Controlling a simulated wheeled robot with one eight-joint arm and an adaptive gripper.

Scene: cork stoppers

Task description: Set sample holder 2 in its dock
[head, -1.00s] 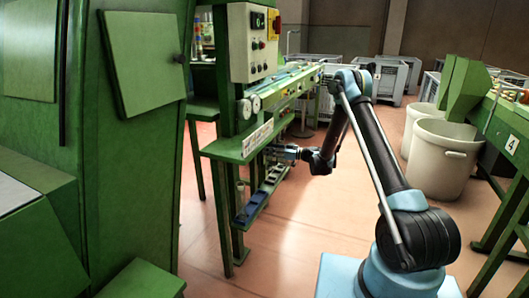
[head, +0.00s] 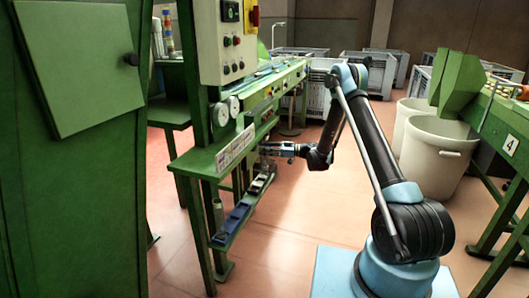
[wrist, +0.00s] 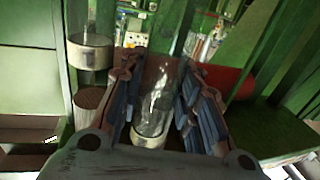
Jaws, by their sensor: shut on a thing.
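My gripper (wrist: 160,110) is shut on a clear tube with a pale ring at its base (wrist: 150,138). I take this to be the sample holder; no number is readable on it. The blue-padded fingers stand on both sides of it. In the head view my gripper (head: 270,150) is small, under the green bench's edge and above the far part of a low narrow shelf (head: 222,238). The shelf carries blue and dark blocks (head: 238,211); I cannot tell which is the dock. A second clear tube with a pale ring (wrist: 90,50) stands at upper left in the wrist view.
The green bench (head: 190,163) overhangs the shelf, with a control box (head: 222,50) above. A grey cylinder (head: 218,213) stands by the shelf's near end. A brown cylinder (wrist: 90,97) is below the second tube. Open floor lies to the right; white bins (head: 435,155) stand beyond.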

